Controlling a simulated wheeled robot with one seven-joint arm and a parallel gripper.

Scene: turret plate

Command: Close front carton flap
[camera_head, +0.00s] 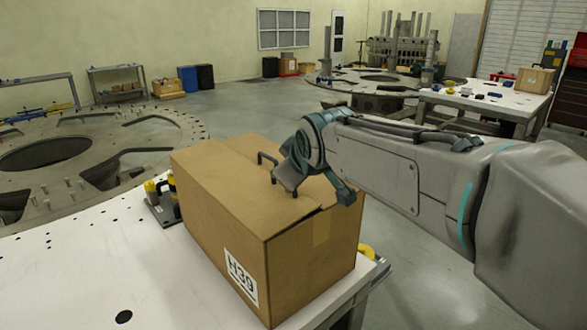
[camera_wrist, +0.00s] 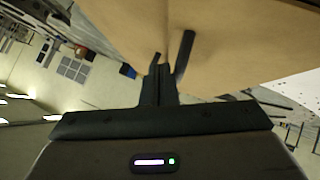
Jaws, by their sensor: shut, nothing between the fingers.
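A brown cardboard carton (camera_head: 225,205) stands on the white table, with a label reading H39 on its near side. Its top flaps look folded down nearly flat in the head view. A thin dark gap shows near the right front edge, by a strip of tape (camera_head: 321,229). My wrist hides part of the carton's top in the head view.
The white table (camera_head: 110,270) has free room left of the carton. A yellow and black fixture (camera_head: 160,198) stands close behind the carton's left side. A large round turret plate (camera_head: 90,150) lies at the left. Another table (camera_head: 485,100) with small parts stands at the back right.

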